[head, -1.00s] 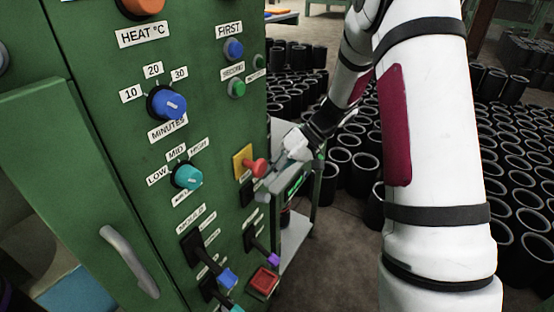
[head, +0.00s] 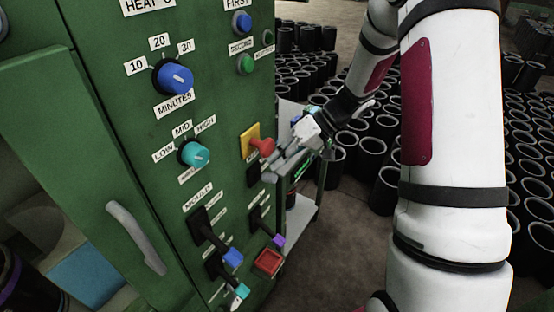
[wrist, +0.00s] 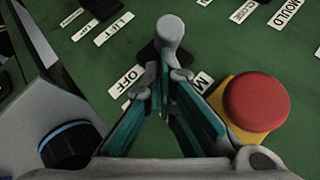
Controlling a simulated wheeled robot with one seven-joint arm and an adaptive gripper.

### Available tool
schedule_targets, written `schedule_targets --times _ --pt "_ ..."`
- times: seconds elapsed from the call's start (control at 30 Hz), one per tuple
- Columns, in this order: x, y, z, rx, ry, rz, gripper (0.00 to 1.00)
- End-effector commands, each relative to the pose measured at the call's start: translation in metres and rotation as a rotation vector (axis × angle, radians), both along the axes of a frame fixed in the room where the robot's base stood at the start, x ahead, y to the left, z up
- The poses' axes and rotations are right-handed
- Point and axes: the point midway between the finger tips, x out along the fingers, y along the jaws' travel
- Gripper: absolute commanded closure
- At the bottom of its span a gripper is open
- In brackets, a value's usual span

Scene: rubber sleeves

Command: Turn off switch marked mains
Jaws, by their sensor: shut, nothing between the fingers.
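The switch is a grey lever with a rounded knob (wrist: 170,32) on a dark mount, seen in the wrist view. The lever also shows in the head view (head: 268,178), on a black plate (head: 254,174) below the red mushroom button (head: 262,147). A label reading OFF (wrist: 126,82) lies beside it.
The red button (wrist: 256,101) on its yellow plate sits close to my right finger. Below the switch on the green panel are other levers with blue (head: 232,257) and purple (head: 278,240) tips, and a red square button (head: 268,262). A trolley (head: 305,205) stands behind my gripper.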

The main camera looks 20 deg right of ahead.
Motion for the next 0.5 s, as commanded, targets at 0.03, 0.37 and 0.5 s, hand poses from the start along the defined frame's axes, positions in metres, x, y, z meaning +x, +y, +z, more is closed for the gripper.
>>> schedule_targets --times 0.03,0.37,0.5 --pt "0.0002 -0.0008 -0.0011 0.005 -0.006 -0.002 1.0" --pt "-0.002 -0.0023 -0.0046 0.041 -0.056 -0.002 1.0" --pt "-0.0031 -0.0035 -0.0074 0.064 -0.084 -0.004 1.0"
